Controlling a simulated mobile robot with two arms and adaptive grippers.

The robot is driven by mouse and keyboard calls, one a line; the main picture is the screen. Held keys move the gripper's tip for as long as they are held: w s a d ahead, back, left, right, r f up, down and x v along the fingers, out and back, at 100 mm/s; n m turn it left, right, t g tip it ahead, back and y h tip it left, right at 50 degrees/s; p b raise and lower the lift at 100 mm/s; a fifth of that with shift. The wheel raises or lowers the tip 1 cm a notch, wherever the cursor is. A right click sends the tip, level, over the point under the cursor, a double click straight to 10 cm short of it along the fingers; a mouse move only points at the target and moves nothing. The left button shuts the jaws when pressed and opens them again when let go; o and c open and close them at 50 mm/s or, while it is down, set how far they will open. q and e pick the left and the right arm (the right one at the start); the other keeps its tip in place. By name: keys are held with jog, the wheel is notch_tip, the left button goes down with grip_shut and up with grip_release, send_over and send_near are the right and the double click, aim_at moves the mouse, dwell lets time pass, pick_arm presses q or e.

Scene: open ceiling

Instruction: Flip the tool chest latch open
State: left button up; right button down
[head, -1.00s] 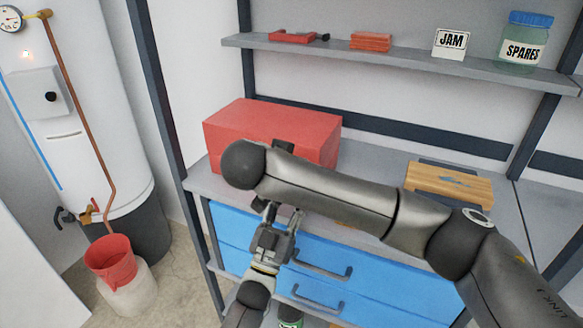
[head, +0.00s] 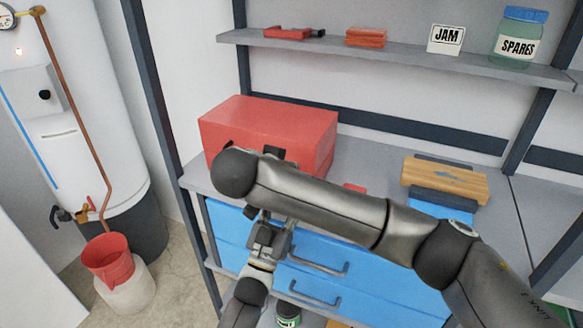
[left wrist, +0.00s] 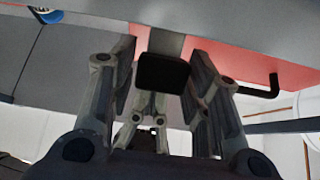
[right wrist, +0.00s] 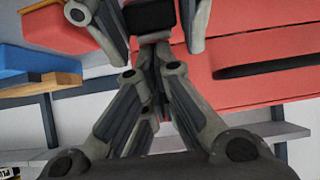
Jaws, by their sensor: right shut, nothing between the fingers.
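The red tool chest (head: 270,120) stands on the grey worktop, lid down. In the head view my right arm crosses its front and hides the latch area. A black tab on a grey strap, apparently the latch (left wrist: 163,72), lies before the red chest in the left wrist view; it also shows in the right wrist view (right wrist: 150,15). My left gripper (head: 273,222) is below the chest front, its fingers spread either side of the tab with gaps. My right gripper (right wrist: 152,72) is shut and empty, its tips close to the strap; contact is unclear.
Blue drawers (head: 230,240) with grey handles are below the worktop. A wooden block (head: 445,180) rests on something blue at the right. A shelf (head: 400,58) above holds a jam card and a spares jar (head: 520,38).

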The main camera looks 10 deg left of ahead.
pick_arm(q)
jog(key=shift+o, duration=0.7)
pick_arm(e)
jog(key=shift+w+r, duration=0.1)
jog(key=shift+w, duration=0.05)
jog(key=shift+d, duration=0.1)
jog(key=shift+r, duration=0.1)
